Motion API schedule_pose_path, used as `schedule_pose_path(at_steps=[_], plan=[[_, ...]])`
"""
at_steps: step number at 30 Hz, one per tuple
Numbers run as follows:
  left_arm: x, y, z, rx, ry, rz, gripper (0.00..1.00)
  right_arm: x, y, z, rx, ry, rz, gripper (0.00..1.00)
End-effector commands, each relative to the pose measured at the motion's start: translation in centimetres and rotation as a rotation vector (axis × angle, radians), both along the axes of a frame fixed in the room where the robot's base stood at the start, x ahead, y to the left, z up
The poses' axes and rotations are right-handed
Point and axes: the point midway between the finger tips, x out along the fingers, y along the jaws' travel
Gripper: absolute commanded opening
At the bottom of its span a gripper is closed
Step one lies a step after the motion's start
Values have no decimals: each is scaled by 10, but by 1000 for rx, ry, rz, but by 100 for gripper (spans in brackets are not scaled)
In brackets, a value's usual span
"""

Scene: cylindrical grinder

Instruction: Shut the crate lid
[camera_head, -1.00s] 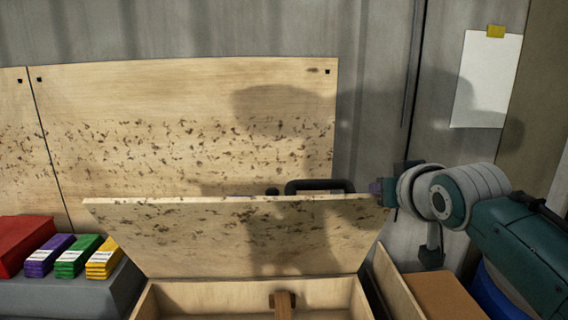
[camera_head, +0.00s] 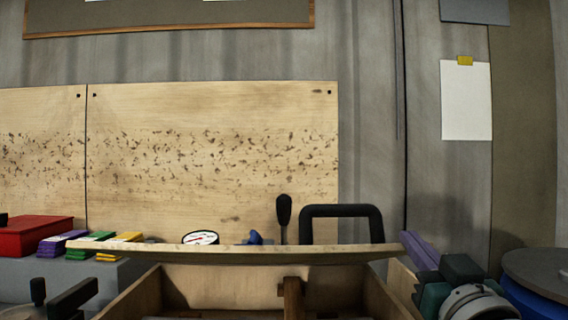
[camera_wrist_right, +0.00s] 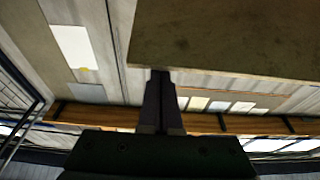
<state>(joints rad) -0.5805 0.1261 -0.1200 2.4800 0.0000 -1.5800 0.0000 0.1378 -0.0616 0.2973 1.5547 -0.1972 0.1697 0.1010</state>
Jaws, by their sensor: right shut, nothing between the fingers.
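The wooden crate (camera_head: 380,300) stands open at the bottom of the head view, and I look into its front interior. Its lid (camera_head: 230,256) is raised above it, seen nearly edge-on as a thin, slightly sloping board. In the right wrist view the lid (camera_wrist_right: 235,38) fills the upper right. My right gripper (camera_head: 406,240) has its purple fingers together at the lid's right end. In the right wrist view its shut fingertips (camera_wrist_right: 160,74) are at the lid's edge; whether they touch is unclear. I cannot make out my left gripper.
A wooden strut (camera_head: 292,298) rises inside the crate. Behind the lid are a black handle frame (camera_head: 341,211), a lever (camera_head: 284,215) and a dial (camera_head: 201,238). A red box (camera_head: 38,236) and coloured packs stand left. Dark parts (camera_head: 72,298) show at lower left.

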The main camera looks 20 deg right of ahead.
Motion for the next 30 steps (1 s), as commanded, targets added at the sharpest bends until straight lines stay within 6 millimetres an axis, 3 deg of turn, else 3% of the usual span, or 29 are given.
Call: schedule_pose_path(at_steps=[1, 12, 21, 30], plan=[[0, 0, -32, 0, 0, 0, 50, -4, 1, -29, -7, -24, -1, 0], [0, -1, -118, -3, -1, 1, 50, -22, 6, -85, -57, -200, -1, 0], [0, -3, -150, -11, -1, 7, 50, -26, 7, -104, -79, -274, 0, 0], [0, -3, -154, -11, -1, 7, 50, -27, 8, -105, -84, -291, 0, 0]])
